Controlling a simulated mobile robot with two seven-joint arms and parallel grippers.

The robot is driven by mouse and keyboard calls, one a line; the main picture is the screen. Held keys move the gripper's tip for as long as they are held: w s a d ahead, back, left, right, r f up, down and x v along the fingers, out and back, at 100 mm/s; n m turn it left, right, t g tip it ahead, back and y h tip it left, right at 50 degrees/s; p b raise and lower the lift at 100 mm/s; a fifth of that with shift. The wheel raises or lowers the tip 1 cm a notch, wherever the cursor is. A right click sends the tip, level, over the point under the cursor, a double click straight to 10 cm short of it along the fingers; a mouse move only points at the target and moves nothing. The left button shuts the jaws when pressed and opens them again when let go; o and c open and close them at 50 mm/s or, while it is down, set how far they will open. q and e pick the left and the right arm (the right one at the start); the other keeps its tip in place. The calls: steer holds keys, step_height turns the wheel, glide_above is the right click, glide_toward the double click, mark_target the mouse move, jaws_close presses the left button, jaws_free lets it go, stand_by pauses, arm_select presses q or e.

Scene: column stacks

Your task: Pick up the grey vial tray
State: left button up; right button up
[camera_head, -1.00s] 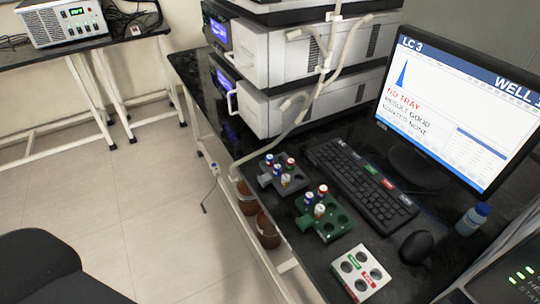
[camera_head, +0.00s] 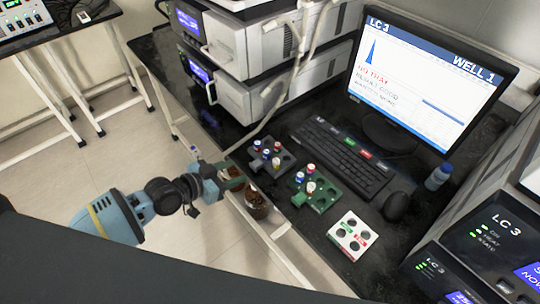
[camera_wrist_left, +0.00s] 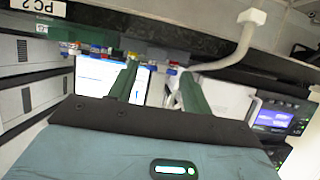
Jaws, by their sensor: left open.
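The grey vial tray (camera_head: 284,162) lies on the black bench near its front edge, left of the keyboard. It holds several vials with red, blue and white caps. My left gripper (camera_head: 236,177), with green fingers, is open and empty, in front of the bench edge and left of the grey tray, apart from it. In the left wrist view the open fingers (camera_wrist_left: 160,82) have clear space between them, with small coloured vial caps beyond, along the bench edge. My right gripper is not in view.
A green tray (camera_head: 324,200) with vials and a white tray (camera_head: 352,236) stand to the right along the bench edge. The keyboard (camera_head: 340,155) lies behind them, beside a mouse (camera_head: 396,206). A brown container (camera_head: 257,205) sits below the bench edge by my gripper.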

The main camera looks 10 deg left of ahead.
mark_target(252, 166)
arm_select(q)
steer(key=shift+x, duration=1)
steer(key=x, duration=0.3)
steer(key=shift+d, duration=0.35)
steer(key=shift+w+d+f, duration=0.25)
steer(key=shift+w+d, duration=0.1)
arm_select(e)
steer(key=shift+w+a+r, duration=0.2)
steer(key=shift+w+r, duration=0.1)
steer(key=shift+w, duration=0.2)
arm_select(q)
steer(key=shift+c, duration=0.4)
